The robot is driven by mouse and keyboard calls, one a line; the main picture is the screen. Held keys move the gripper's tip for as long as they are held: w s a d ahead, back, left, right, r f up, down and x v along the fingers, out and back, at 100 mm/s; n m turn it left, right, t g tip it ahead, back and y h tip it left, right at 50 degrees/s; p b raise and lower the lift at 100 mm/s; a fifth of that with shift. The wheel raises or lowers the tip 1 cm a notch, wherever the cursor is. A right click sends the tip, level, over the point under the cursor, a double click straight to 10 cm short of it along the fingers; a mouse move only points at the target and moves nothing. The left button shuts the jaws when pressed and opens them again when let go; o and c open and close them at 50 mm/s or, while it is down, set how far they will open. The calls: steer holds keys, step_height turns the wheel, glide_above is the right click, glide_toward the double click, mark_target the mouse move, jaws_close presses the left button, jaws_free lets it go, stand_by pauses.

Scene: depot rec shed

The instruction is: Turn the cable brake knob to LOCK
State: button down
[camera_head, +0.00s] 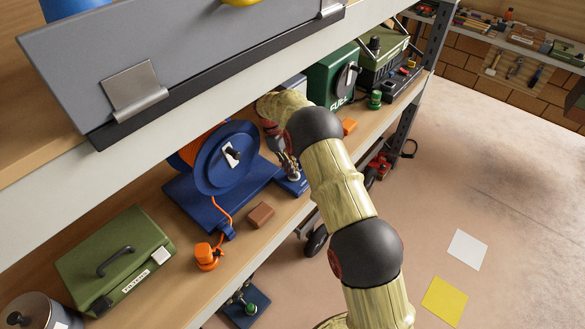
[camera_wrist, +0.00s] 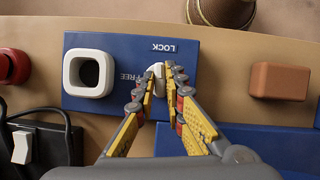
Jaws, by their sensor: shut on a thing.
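The brake knob (camera_wrist: 158,69) is a small pale piece on a blue plate (camera_wrist: 190,50) in the wrist view. My gripper (camera_wrist: 162,82) is shut on it, a fingertip on each side. The word LOCK reads upside down above the knob, and FREE stands to its left. The fingers hide part of the knob, and I cannot tell which way it points. In the head view my gripper (camera_head: 287,168) reaches down to the blue plate (camera_head: 293,187) beside the blue cable reel (camera_head: 222,172); the knob is hidden there.
A white square socket (camera_wrist: 89,73) stands left of the knob on the same plate. A brown block (camera_wrist: 279,81) lies to the right. A red knob (camera_wrist: 14,66) and a black switch box (camera_wrist: 48,143) are at the left. The upper shelf (camera_head: 200,90) overhangs the reel.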

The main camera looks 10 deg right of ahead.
steer(key=shift+w+m, duration=0.1)
steer(key=shift+m, duration=0.6)
steer(key=c, duration=1.9)
jaws_free()
steer(key=shift+o, duration=0.3)
steer(key=v, duration=0.7)
steer(key=shift+w+r, duration=0.2)
steer(key=shift+d+g, duration=0.1)
steer(key=shift+g, duration=0.2)
